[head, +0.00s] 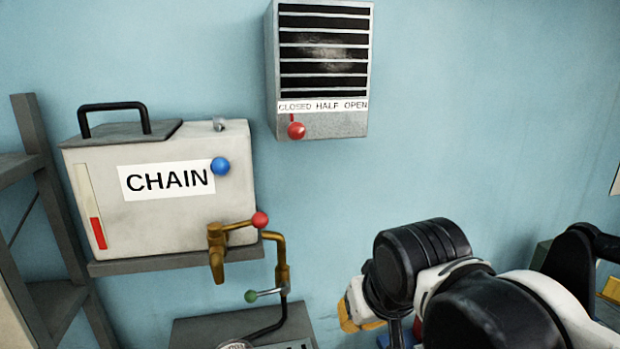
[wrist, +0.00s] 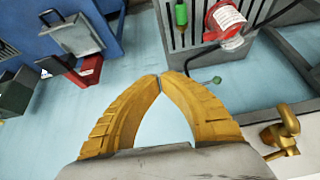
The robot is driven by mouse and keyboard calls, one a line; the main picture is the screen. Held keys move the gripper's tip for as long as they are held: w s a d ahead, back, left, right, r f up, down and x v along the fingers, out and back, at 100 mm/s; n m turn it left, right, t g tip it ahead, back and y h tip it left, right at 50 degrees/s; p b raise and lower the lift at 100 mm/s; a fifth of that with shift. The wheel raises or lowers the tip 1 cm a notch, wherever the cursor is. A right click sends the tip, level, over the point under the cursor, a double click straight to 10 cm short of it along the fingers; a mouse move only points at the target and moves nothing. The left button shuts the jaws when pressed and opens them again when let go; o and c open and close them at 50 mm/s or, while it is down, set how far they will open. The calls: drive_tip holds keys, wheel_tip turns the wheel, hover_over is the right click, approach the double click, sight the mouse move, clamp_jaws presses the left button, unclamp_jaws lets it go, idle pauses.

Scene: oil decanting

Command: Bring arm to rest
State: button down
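My arm reaches in from the lower right of the head view, black and white. My gripper shows there partly as a yellow piece (head: 358,318), mostly hidden by my own arm links. In the wrist view, the two curved yellow fingers of my gripper (wrist: 160,78) meet at their tips. An empty gap shows between them lower down, with pale floor or wall behind it. Nothing is held.
A tank labelled CHAIN (head: 120,205) stands left on a shelf, with a brass tap (head: 217,250) beside my arm. A vent box (head: 345,124) hangs on the wall. The wrist view shows a red cylinder (wrist: 222,22) and a blue cabinet (wrist: 30,40).

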drive_tip(key=s+d+f+b, duration=0.2)
drive_tip(key=f+b, duration=0.4)
drive_tip(key=f, duration=0.3)
drive_tip(key=s+d+f+m+t+b, duration=0.1)
drive_tip(key=s+d+f+b, duration=0.1)
drive_tip(key=d+f+b, duration=0.3)
drive_tip(key=s+d+f+m+h+b, duration=0.1)
drive_tip(key=d+f+b, duration=0.3)
drive_tip(key=f, duration=0.9)
drive_tip(key=s+b, duration=0.1)
drive_tip(key=b, duration=0.1)
drive_tip(key=shift+s+f+b, duration=0.15)
drive_tip(key=shift+f+b, duration=0.05)
drive_tip(key=shift+b, duration=0.2)
